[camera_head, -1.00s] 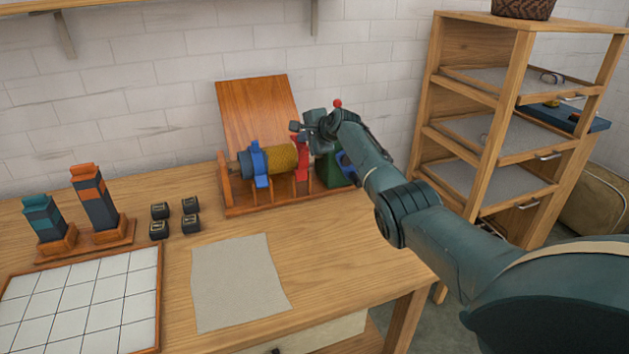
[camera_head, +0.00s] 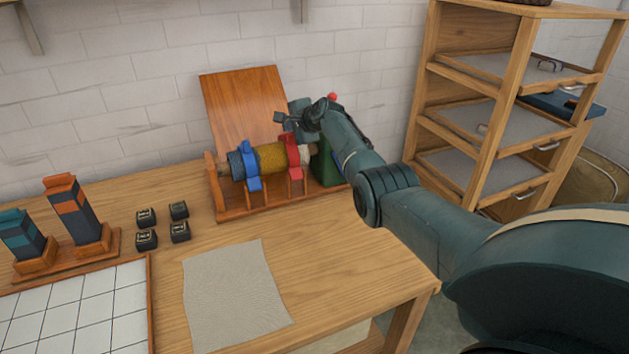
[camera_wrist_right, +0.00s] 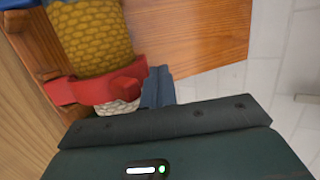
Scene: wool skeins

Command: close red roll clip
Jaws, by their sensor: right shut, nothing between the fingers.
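The red clip (camera_head: 294,155) lies around the right end of the yellow roll (camera_head: 272,158), on the wooden stand (camera_head: 233,206). In the right wrist view the red clip (camera_wrist_right: 95,92) spans across the roll (camera_wrist_right: 90,35), its knobbed end beside my fingers. I cannot tell whether the clip is latched. A blue clip (camera_head: 249,163) sits around the left end of the roll. My right gripper (camera_head: 284,118) is shut and empty, just above the red clip. It shows in the wrist view (camera_wrist_right: 158,88) close to the knob; contact is unclear. My left gripper is not in view.
A green block (camera_head: 325,165) stands at the stand's right end, under my right arm. A tilted wooden board (camera_head: 243,105) rises behind the roll. Small dark blocks (camera_head: 146,239) and a grey cloth (camera_head: 237,295) lie on the table. A shelf (camera_head: 490,110) stands right.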

